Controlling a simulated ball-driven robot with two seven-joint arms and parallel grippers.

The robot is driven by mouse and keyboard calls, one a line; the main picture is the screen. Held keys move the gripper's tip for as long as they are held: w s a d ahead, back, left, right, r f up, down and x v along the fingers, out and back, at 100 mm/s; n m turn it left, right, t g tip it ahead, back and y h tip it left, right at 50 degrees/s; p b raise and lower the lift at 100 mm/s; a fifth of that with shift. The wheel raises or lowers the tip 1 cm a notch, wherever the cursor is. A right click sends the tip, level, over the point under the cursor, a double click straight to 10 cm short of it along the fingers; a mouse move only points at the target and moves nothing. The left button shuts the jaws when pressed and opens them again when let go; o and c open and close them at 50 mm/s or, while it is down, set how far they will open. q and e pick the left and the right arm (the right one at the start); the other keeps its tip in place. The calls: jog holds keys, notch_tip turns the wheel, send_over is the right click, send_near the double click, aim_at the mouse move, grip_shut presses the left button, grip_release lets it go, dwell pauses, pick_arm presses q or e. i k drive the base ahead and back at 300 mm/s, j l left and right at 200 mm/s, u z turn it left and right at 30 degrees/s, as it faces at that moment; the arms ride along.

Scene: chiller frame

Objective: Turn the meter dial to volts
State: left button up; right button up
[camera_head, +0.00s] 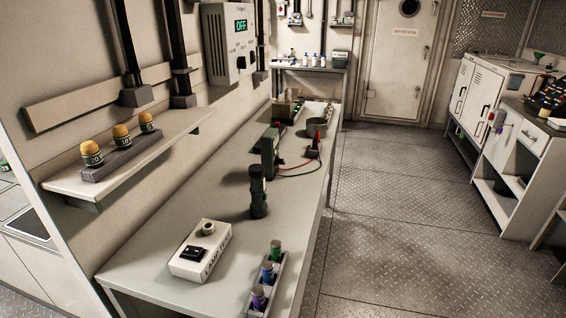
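A dark green upright box (268,152), which looks like the meter, stands on the long grey bench. It is seen nearly edge-on, so its dial and setting cannot be made out. A red lead and a dark lead (292,174) curve over the bench to its right. A red-tipped probe (318,141) stands in a dark holder near the bench's right edge. Neither of my grippers is in view.
On the bench (170,228) are a black flashlight (258,192), a white lamp test box (201,252), a rack of coloured cylinders (268,275) and a grey bowl (316,127). A wall unit (229,43) reads OFF. A shelf (125,165) juts out left. The floor (400,210) right is clear.

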aim_at(278, 161)
jog(key=i+l, duration=0.2)
jog(key=l, duration=0.15)
jog(key=i+l, duration=0.15)
jog(key=l, duration=0.15)
jog(key=i+l+u, duration=0.1)
jog(key=l, duration=0.25)
jog(key=i, duration=0.05)
